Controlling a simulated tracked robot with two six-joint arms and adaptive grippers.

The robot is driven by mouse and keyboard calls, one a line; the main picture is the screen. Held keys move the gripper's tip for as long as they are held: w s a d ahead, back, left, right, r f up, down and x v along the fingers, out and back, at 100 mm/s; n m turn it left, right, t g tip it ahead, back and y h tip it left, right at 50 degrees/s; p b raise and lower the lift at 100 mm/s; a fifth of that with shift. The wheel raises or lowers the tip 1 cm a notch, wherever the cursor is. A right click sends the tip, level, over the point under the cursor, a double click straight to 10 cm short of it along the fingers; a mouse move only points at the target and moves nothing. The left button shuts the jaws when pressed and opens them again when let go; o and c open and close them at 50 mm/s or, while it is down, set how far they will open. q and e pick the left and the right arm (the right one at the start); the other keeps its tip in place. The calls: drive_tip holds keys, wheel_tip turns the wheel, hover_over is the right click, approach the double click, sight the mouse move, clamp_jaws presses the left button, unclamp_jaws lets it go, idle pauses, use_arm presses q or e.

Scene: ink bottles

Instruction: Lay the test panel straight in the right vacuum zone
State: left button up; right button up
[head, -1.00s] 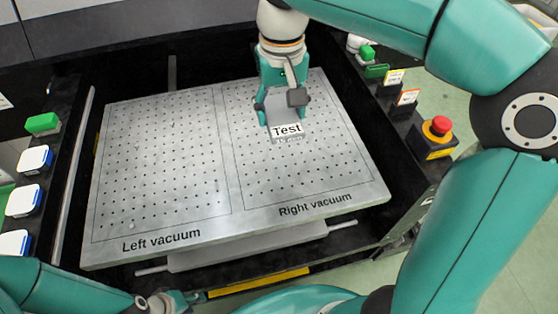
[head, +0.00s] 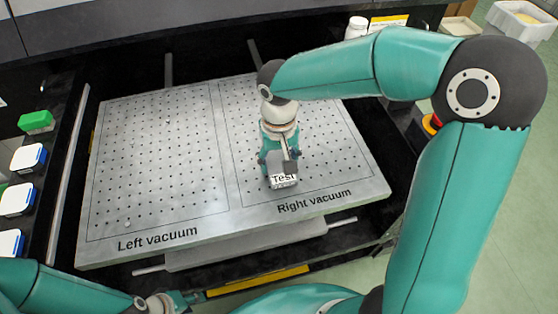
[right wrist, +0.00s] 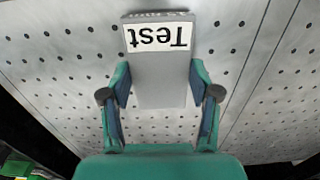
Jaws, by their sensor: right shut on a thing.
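The test panel (head: 284,183) is a small grey plate with a white "Test" label. It also shows in the right wrist view (right wrist: 160,72), its label upside down there. My right gripper (head: 278,163) is shut on it, with one finger along each side in the right wrist view (right wrist: 160,90). The panel is over the front, left-of-middle part of the right vacuum zone (head: 335,150). I cannot tell whether it touches the plate. My left gripper (head: 168,302) is at the bottom edge, away from the plate, and its jaws are unclear.
The left vacuum zone (head: 150,160) of the perforated metal plate is empty. Green (head: 37,122) and white-and-blue (head: 28,158) items line the left ledge. My right arm covers much of the right ledge, with part of a red button (head: 432,122) showing. A white bottle (head: 356,27) stands behind.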

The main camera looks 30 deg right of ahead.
sight(279, 164)
drive_tip(key=shift+f, duration=0.35)
drive_tip(key=shift+f, duration=0.15)
drive_tip(key=o, duration=1.2)
drive_tip(key=shift+c, duration=0.2)
drive_tip(key=shift+r, duration=0.3)
wheel_tip(279, 164, up, 12)
drive_tip(key=shift+p, duration=0.35)
